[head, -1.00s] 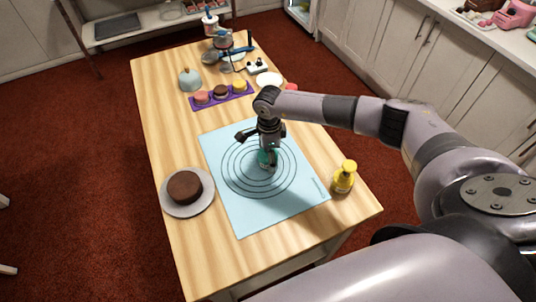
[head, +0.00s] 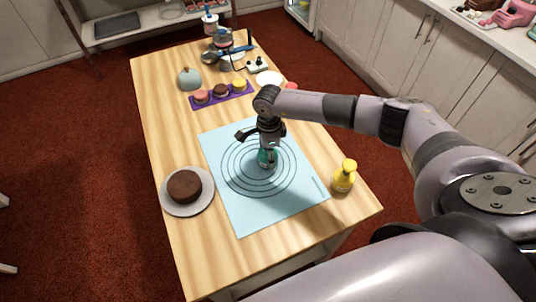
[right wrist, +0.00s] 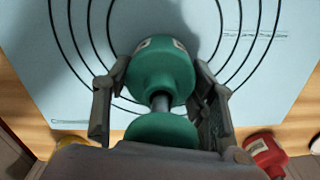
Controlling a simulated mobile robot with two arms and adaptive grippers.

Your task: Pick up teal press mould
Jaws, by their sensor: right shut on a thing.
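The teal press mould (right wrist: 160,72) is between the two fingers of my right gripper (right wrist: 160,90), which is shut on it in the right wrist view. It has a wide round teal body, a dark narrow stem and a teal knob nearer the wrist. In the head view the teal press mould (head: 267,158) shows small under my right gripper (head: 268,148), over the ringed light-blue mat (head: 240,215). I cannot tell whether it touches the mat. My left gripper is not in view.
A chocolate cake (head: 184,186) sits on a grey plate (head: 190,210) at the left edge. A yellow bottle (head: 344,176) stands right of the mat. A purple tray (head: 228,100) with small cakes, a pale-blue dome (head: 190,79) and a white plate (head: 270,78) lie farther back.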

